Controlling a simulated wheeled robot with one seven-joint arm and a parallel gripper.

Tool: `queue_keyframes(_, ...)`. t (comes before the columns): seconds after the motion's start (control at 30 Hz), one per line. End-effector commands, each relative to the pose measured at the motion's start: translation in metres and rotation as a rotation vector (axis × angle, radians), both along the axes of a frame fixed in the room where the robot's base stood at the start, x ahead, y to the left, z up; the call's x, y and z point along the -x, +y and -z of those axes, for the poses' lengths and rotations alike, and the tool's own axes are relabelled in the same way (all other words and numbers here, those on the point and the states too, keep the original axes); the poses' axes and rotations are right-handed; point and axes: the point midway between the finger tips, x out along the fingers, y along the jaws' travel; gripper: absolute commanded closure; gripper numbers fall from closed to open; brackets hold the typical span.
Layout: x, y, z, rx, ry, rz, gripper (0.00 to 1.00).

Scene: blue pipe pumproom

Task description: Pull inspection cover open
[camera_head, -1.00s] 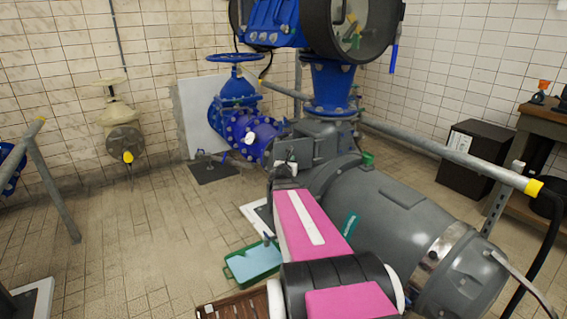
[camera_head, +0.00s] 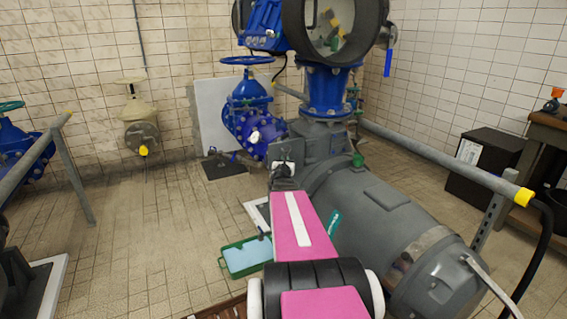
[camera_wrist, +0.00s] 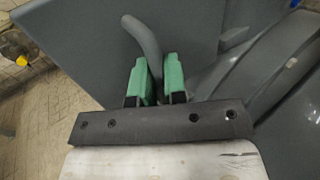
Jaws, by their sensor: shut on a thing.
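The inspection cover (camera_head: 287,151) is a flat grey plate on the near side of the large grey pump (camera_head: 385,215) in the head view. In the wrist view the cover (camera_wrist: 80,45) fills the upper left as a broad grey panel, with a curved grey handle (camera_wrist: 146,36) standing out from it. My gripper (camera_wrist: 158,75) has green fingertips closed around the handle's lower part. The handle's lower end is hidden between the fingers. In the head view my gripper (camera_head: 284,177) is at the cover, partly hidden by my pink arm. I cannot tell how far the cover stands open.
A green tray (camera_head: 246,257) with light blue contents lies on the floor left of my arm. Blue valves (camera_head: 248,105) stand behind the pump. A grey rail (camera_head: 440,160) runs along its right. The tiled floor (camera_head: 150,220) at the left is mostly clear.

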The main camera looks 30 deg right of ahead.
Motion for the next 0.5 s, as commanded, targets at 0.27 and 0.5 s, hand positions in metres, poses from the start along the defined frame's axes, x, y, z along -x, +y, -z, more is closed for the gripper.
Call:
queue_keyframes(0.27, -0.0014, -0.0046, -0.0012, -0.006, -0.013, 0.010, 0.64)
queue_keyframes(0.5, -0.0005, -0.0020, -0.0007, -0.003, -0.007, 0.005, 0.64)
